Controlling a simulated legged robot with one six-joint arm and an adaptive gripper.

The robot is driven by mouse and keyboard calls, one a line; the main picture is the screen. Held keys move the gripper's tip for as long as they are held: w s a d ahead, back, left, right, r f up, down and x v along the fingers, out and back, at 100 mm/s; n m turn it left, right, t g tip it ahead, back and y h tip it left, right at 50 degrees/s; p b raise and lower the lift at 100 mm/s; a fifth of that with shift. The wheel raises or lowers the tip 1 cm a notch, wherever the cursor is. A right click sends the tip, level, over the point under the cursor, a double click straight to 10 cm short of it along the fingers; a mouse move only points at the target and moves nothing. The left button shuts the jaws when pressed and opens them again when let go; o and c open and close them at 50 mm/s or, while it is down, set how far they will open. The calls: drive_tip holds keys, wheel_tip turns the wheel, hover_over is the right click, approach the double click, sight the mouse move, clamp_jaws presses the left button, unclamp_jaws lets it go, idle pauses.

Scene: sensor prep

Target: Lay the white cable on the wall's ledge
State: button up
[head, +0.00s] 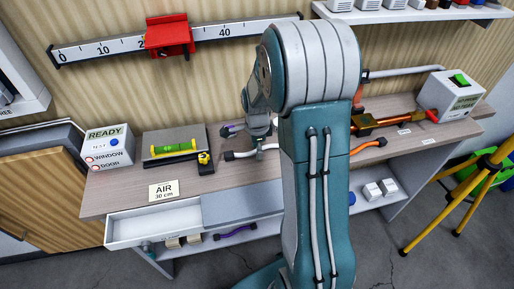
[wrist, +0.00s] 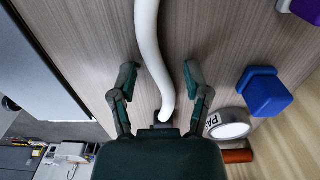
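The white cable (wrist: 149,45) lies on the wood-grain bench top and runs lengthwise between my fingers in the wrist view. In the head view, a white length with a dark end (head: 242,155) shows beside my gripper (head: 262,147); my arm hides much of that area. My gripper is open in the wrist view (wrist: 159,70), with a finger on each side of the cable and visible gaps to it. A white ledge (head: 420,14) is fixed high on the wall at the right and carries several small items.
A blue block (wrist: 265,93), a purple piece (wrist: 306,9) and a labelled roll (wrist: 229,124) lie right of the cable. An open drawer (head: 152,228) juts out.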

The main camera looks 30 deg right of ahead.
wheel_tip(320, 180, up, 12)
drive_tip(key=s+a+r+n+t, duration=0.2)
drive_tip(key=s+a+r+n, duration=0.3)
drive_tip(key=s+n, duration=0.4)
drive_tip(key=s+a+r+n+t, duration=0.3)
drive_tip(key=s+a+r+n, duration=0.2)
drive_tip(key=s+a+n, duration=0.3)
drive_tip(key=s+n, duration=0.2)
drive_tip(key=n, duration=0.2)
drive_tip(key=shift+a+t, duration=0.2)
drive_tip(key=shift+t, duration=0.1)
drive_tip(key=shift+d+r, duration=0.1)
drive_tip(key=shift+d, duration=0.05)
